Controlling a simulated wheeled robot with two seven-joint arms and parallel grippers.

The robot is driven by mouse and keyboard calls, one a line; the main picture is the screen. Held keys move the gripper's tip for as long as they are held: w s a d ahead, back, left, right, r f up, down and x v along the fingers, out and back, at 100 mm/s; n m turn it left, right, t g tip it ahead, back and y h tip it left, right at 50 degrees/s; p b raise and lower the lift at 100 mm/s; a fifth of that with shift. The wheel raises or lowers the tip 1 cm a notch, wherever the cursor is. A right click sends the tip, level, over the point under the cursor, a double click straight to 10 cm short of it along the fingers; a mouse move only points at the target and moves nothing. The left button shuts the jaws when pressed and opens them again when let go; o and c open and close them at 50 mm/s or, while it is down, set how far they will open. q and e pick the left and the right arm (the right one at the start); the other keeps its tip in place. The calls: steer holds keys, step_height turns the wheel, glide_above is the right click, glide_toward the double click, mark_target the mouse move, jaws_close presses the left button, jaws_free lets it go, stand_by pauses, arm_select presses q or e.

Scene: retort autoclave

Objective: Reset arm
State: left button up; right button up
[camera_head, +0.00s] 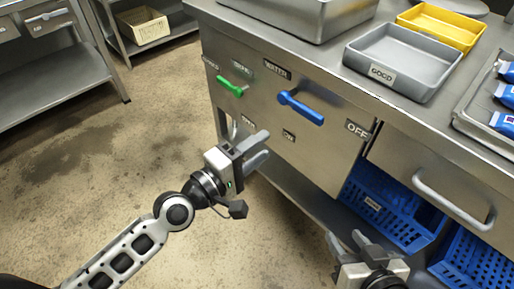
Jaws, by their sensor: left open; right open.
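My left gripper (256,150) is open and empty. It hangs over the floor in front of the steel counter's panel, below the green lever, with my arm coming in from the lower left. My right gripper (354,244) is open and empty at the bottom edge, in front of the counter's lower shelf. Only its fingers and part of its body show. Neither gripper appears to hold anything. The green lever (231,87) and the blue lever (301,107) stick out from the panel above my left gripper.
The counter carries a grey tray labelled GOOD (400,85), a yellow tray (437,38) and a tray of blue packs (466,117). A drawer handle (452,202) juts out at the right. Blue crates (392,212) sit below. Floor (120,165) at left is clear.

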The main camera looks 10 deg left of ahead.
steer(key=shift+w+r, duration=0.1)
steer(key=shift+r, duration=0.05)
arm_select(q)
steer(key=s+a+f+m+g+y+p, duration=0.1)
steer(key=s+a+m+g+y+p, duration=0.3)
steer(key=s+m+p, duration=0.7)
steer(key=s+a+m+y, duration=0.1)
steer(key=a+m+y, duration=0.1)
steer(key=y, duration=0.1)
steer(key=shift+s+a+f+p, duration=0.15)
steer(key=shift+a+f+p, duration=0.05)
steer(key=shift+f+p, duration=0.1)
arm_select(e)
step_height(320, 180, up, 7)
steer(key=d, duration=0.1)
steer(key=shift+s+d+h, duration=0.2)
steer(key=shift+s+h, duration=0.1)
steer(key=shift+h, duration=0.1)
